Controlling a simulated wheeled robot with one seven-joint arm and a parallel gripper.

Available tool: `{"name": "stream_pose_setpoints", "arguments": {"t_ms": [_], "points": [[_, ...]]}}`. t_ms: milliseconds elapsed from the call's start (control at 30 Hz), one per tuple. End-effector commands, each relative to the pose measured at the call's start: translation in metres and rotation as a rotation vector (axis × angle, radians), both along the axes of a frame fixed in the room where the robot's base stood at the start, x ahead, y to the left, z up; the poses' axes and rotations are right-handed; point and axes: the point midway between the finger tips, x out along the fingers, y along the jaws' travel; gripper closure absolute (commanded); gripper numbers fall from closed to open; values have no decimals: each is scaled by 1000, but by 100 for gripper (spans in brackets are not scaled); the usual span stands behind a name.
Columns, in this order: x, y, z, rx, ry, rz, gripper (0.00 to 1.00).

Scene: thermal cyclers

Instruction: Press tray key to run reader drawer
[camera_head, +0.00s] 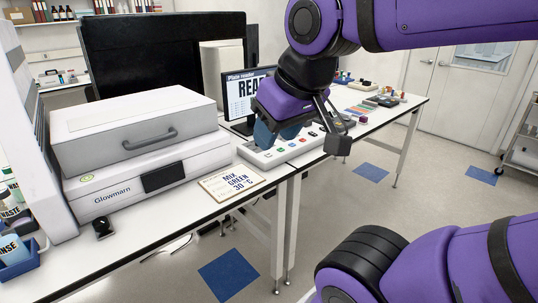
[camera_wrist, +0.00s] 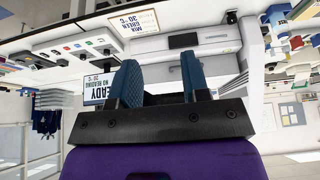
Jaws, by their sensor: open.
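The white key panel (camera_head: 250,157) lies on the bench with a row of small coloured keys; my gripper hides part of it. It also shows upside down in the wrist view (camera_wrist: 60,54). My gripper (camera_head: 272,136) is over the panel in the head view, its blue fingers open and empty; both fingers show in the wrist view (camera_wrist: 160,78). I cannot tell whether a fingertip touches a key. The monitor (camera_head: 244,103) behind is headed "Plate reader"; its wrist view (camera_wrist: 98,90) reads "READY NO READING 30 °C". Which key is the tray key is not legible.
A white Glowmarn instrument (camera_head: 150,175) with a handled lid stands left. A card (camera_head: 231,180) reading "MIX GREEN 30 °C" lies by the bench's front edge. Waste and rinse bottles (camera_head: 12,245) stand at the far left. Small items (camera_head: 385,100) crowd the bench to the right.

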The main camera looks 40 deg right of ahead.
Motion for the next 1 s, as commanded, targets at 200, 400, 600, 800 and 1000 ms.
{"name": "stream_pose_setpoints", "arguments": {"t_ms": [200, 400, 600, 800, 1000], "points": [[0, 0, 0, 0, 0, 0, 60], [0, 0, 0, 0, 0, 0, 100], [0, 0, 0, 0, 0, 0, 100], [0, 0, 0, 0, 0, 0, 100], [0, 0, 0, 0, 0, 0, 100]]}}
